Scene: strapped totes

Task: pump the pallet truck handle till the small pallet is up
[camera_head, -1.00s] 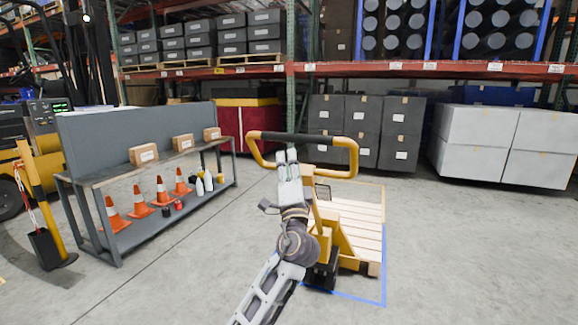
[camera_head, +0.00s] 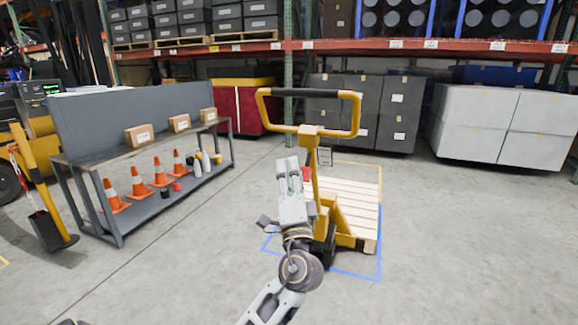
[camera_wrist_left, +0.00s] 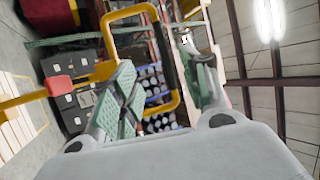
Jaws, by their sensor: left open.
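The yellow pallet truck handle (camera_head: 356,118) is a loop with a black grip bar (camera_head: 305,92), standing raised in the head view. Its yellow mast runs down to the truck body (camera_head: 338,230). The small pallet (camera_head: 352,200), of pale wooden slats, sits behind the truck inside a blue floor outline; its lift height is hard to judge. My left gripper (camera_head: 289,165) is open and empty, below and left of the loop. In the left wrist view the handle loop (camera_wrist_left: 169,107) shows beyond the spread fingers (camera_wrist_left: 160,85). My right gripper is out of view.
A grey bench (camera_head: 125,150) with boxes and orange cones (camera_head: 138,183) stands left. A yellow post (camera_head: 40,190) is at the far left. Grey crates (camera_head: 398,115) and white boxes (camera_head: 500,125) stand under the rack behind. The floor on the right is clear.

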